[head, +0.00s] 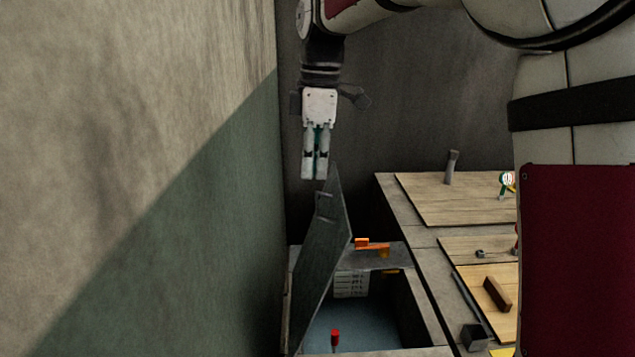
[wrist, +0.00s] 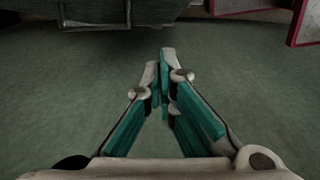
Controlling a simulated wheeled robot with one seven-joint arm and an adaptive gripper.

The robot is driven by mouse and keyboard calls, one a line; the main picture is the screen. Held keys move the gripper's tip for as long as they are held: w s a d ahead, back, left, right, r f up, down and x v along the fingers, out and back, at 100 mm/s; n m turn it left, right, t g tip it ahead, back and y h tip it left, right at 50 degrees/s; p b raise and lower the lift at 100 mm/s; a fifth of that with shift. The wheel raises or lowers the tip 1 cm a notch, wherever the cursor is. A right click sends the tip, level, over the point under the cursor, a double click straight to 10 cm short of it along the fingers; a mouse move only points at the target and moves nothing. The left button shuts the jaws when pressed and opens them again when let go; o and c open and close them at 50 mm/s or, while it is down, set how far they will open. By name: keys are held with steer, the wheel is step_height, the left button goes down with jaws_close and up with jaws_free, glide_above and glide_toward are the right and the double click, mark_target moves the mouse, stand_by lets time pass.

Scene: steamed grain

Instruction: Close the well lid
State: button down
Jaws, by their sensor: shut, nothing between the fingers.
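The well lid (head: 318,258) is a grey panel standing steeply open along the left side of the well, its top leaning right. The well (head: 428,315) shows as an open rectangular hole with a pale blue floor. My gripper (head: 314,178) points down just above the lid's top edge in the head view; I cannot tell whether it touches. Its fingers are shut and empty, and also show in the wrist view (wrist: 166,60) against a plain greenish surface. The lid's lower edge is partly hidden.
A red-topped object (head: 335,337) stands in the well. An orange object (head: 372,246) sits at its far edge. A wall (head: 190,250) rises close on the left. Wooden boards (head: 460,195) with small items, including a brown block (head: 497,294), lie to the right.

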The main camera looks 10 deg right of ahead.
steer(key=d+f+p, duration=0.1)
steer(key=d+f, duration=0.2)
steer(key=f, duration=0.7)
steer(key=shift+s+p, duration=0.4)
steer(key=shift+d+f, duration=0.1)
